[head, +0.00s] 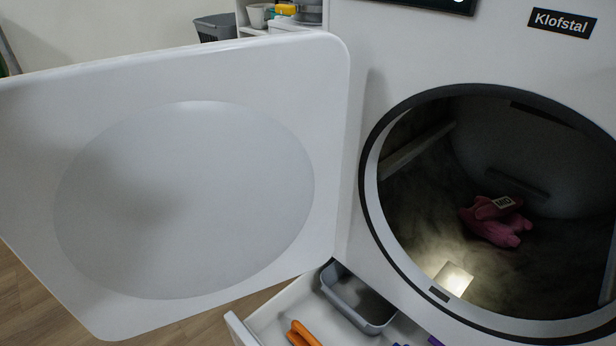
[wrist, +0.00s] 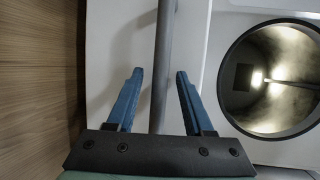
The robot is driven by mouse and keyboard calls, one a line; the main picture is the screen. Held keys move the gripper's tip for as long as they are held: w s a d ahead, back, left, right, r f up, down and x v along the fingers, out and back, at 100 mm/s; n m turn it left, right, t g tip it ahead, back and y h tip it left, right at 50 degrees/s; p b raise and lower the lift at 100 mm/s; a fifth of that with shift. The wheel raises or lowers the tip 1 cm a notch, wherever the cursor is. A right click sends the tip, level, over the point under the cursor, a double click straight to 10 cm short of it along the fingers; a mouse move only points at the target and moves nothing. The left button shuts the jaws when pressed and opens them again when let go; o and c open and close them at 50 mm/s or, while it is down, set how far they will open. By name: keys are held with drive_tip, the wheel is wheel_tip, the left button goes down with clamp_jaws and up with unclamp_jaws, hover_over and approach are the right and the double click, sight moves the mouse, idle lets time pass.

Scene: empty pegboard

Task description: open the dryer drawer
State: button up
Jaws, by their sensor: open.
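My gripper (wrist: 159,73) shows only in the wrist view, with two blue fingers open. A long grey bar (wrist: 164,45), like a handle, runs between the fingers in front of a white panel. I see no finger closed on it, and cannot tell whether it belongs to this drawer.
A pink soft item (head: 492,225) with a tag lies in the dark drum. The drawer holds a grey bin (head: 357,303) and an orange item (head: 302,334). The wrist view shows a round drum opening (wrist: 270,85) at right and wood floor (wrist: 40,90) at left.

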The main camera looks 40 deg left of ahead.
drive_tip(key=p+v, duration=0.3)
drive_tip(key=v, duration=1)
